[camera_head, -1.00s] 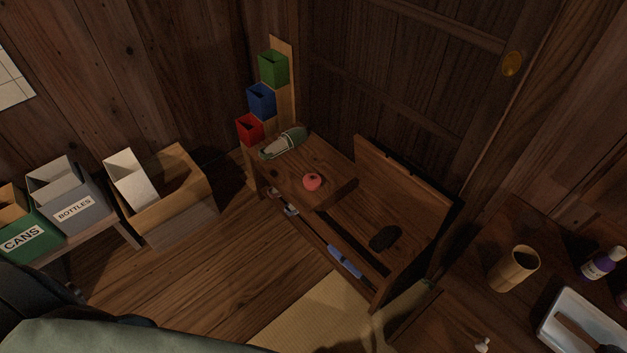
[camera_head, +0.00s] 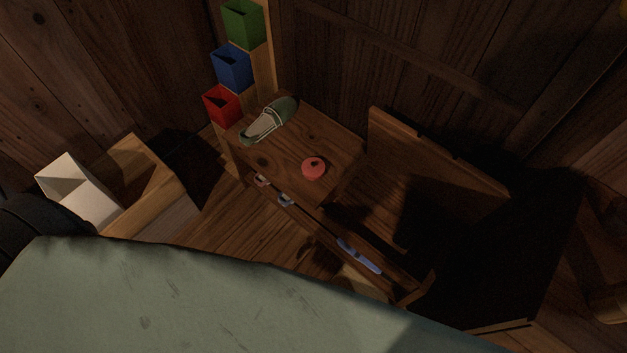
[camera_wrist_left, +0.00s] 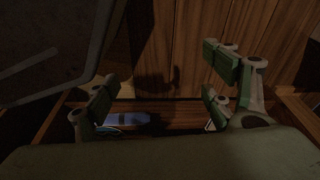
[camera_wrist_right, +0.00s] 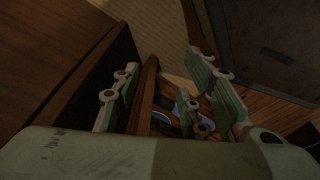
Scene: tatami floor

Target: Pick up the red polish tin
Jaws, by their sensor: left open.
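The red polish tin (camera_head: 314,168) is a small round red thing with a dark spot on top. It sits on the raised wooden top (camera_head: 290,150) of a low bench, near its right front edge, and nothing touches it. My left gripper (camera_wrist_left: 160,90) is open and empty in the left wrist view, with wood and a blue item beyond its fingers. The tin does not show in either wrist view. Neither gripper shows in the head view.
A green shoe (camera_head: 269,121) lies behind the tin to the left. Green (camera_head: 243,24), blue (camera_head: 232,67) and red (camera_head: 222,105) bins rise at the back left. A blue-handled item (camera_head: 359,255) lies along the bench's front. An upright board (camera_head: 430,150) stands right of the tin.

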